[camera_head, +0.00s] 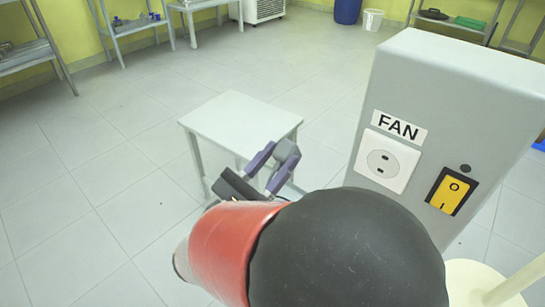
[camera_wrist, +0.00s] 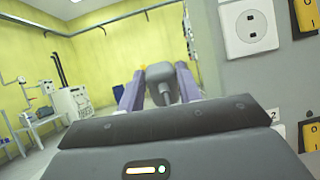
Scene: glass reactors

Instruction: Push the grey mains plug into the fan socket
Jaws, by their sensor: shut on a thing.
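The grey mains plug (camera_head: 286,151) is held between the purple fingers of my gripper (camera_head: 279,157), above the small white table's right side in the head view. In the wrist view the plug (camera_wrist: 161,82) sits between the two fingertips (camera_wrist: 160,74), with its cable end toward the camera; its pins are hidden. The fan socket (camera_head: 387,161) is a white square plate with a round recess and two holes, under the FAN label (camera_head: 398,127). It also shows at the upper right of the wrist view (camera_wrist: 249,28). The plug is apart from the socket, to its left in both views.
The grey cabinet (camera_head: 455,90) carries a yellow rocker switch (camera_head: 450,191) right of the socket. Another yellow switch (camera_wrist: 312,136) shows lower in the wrist view. The small white table (camera_head: 240,122) stands behind my gripper. Open floor lies beyond; shelves line the walls.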

